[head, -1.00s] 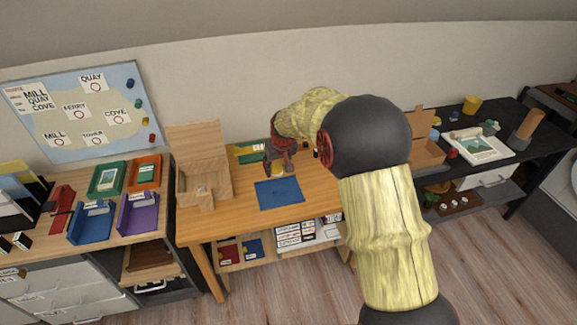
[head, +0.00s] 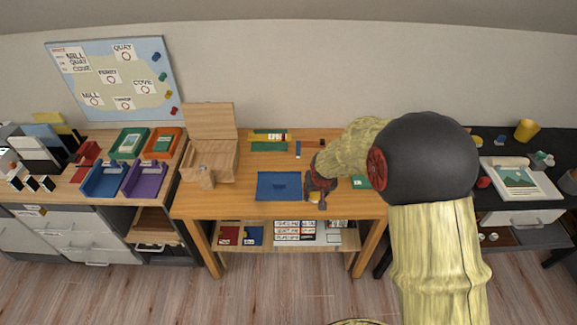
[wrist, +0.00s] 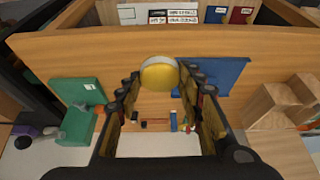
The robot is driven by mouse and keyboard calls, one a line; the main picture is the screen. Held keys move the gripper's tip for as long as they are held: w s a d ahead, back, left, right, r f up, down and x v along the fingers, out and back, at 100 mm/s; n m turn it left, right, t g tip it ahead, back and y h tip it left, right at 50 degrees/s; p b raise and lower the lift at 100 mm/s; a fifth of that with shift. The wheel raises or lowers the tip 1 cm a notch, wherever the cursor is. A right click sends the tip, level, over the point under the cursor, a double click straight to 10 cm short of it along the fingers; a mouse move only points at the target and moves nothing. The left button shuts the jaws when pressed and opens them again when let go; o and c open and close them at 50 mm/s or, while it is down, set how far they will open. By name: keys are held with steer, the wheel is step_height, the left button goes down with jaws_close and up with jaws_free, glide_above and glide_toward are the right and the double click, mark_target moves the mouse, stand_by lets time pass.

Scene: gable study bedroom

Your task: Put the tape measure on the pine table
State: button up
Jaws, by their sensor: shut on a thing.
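My gripper (head: 318,193) is over the front part of the pine table (head: 235,204), just right of a blue mat (head: 278,186). It is shut on a rounded yellow thing (head: 314,196), which I take to be the tape measure. In the wrist view, the yellow thing (wrist: 159,73) sits between the fingertips, with a pale face showing. The table's wood (wrist: 90,48) lies around it there, and the blue mat (wrist: 222,75) is on the right. I cannot tell whether the yellow thing touches the tabletop.
An open wooden box (head: 208,160) stands at the table's left. A green item with a yellow strip (head: 268,138) and a small blue item (head: 298,150) lie at the back. A green thing (head: 361,183) is right of my gripper. A shelf (head: 265,238) with boxes is below.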

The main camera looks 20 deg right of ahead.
steer(key=shift+w+d, duration=0.1)
steer(key=shift+d, duration=0.05)
steer(key=w+d+f+b, duration=0.2)
steer(key=w+d+f, duration=0.2)
steer(key=w+d, duration=0.15)
steer(key=b, duration=0.1)
glide_above(329, 195)
steer(key=f, duration=0.5)
steer(key=shift+s+a+f, duration=0.1)
steer(key=shift+s+a, duration=0.15)
steer(key=shift+s, duration=0.05)
steer(key=shift+w+d+f, duration=0.1)
steer(key=shift+d+f, duration=0.05)
steer(key=shift+f, duration=0.1)
steer(key=shift+w+d+f+b, duration=0.15)
steer(key=shift+f+b, duration=0.3)
steer(key=shift+f, duration=1.15)
steer(key=shift+f, duration=0.15)
steer(key=o, duration=1.2)
steer(key=shift+c, duration=0.2)
